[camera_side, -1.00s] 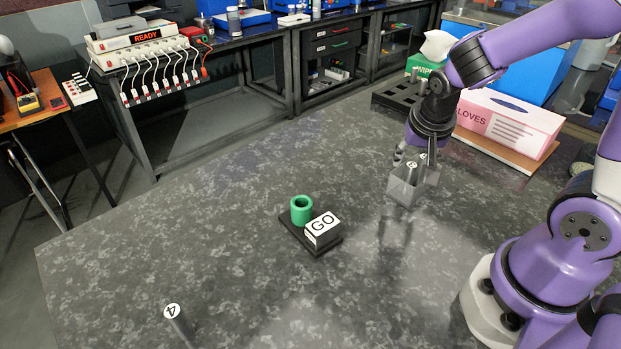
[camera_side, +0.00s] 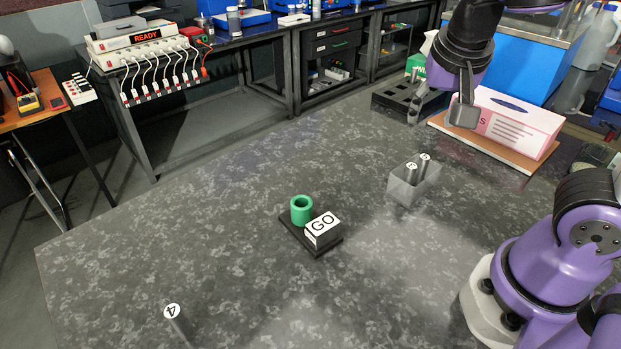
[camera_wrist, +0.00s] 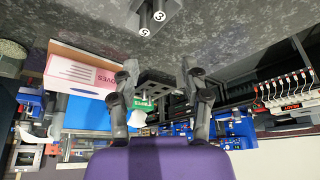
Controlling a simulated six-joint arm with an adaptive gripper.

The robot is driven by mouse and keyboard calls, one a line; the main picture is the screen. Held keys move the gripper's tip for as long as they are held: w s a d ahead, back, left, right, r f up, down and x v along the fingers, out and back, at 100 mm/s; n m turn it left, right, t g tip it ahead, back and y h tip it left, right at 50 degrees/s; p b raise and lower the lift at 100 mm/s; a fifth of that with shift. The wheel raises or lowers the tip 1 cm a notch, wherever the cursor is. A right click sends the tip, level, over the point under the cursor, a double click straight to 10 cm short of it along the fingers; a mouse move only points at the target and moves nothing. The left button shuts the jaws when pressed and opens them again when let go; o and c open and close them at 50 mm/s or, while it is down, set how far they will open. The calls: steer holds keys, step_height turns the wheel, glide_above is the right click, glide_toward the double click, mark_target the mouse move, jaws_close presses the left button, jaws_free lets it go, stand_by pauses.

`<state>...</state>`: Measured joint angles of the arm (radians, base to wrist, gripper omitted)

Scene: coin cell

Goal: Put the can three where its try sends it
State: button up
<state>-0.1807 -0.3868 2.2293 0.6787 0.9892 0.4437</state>
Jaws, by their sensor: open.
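Two grey cans stand in a small clear-walled bin (camera_side: 403,194) right of the table's middle. The near can (camera_side: 411,173) and far can (camera_side: 425,160) have white numbered tops, too small to read surely. In the wrist view they show at the top edge, one can (camera_wrist: 159,16) beside the other (camera_wrist: 144,31). A green ring-shaped holder (camera_side: 301,211) sits on a black base with a GO block (camera_side: 322,228). My gripper (camera_side: 440,108) is open and empty, raised above and behind the bin.
A black rack with holes (camera_side: 394,98) stands at the back, partly behind my gripper. A pink glove box (camera_side: 515,125) lies on a board to its right. A power strip sign reads READY (camera_side: 146,39) on the far bench. The table's middle and left are mostly clear.

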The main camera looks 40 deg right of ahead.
steer(key=s+a+f+n+t+y, duration=0.1)
steer(key=s+a+n+t+y, duration=0.1)
steer(key=a+n, duration=0.4)
steer(key=n+y, duration=0.1)
steer(key=n, duration=0.3)
steer(key=shift+t+y, duration=0.3)
steer(key=shift+t, duration=0.1)
stand_by(0.4)
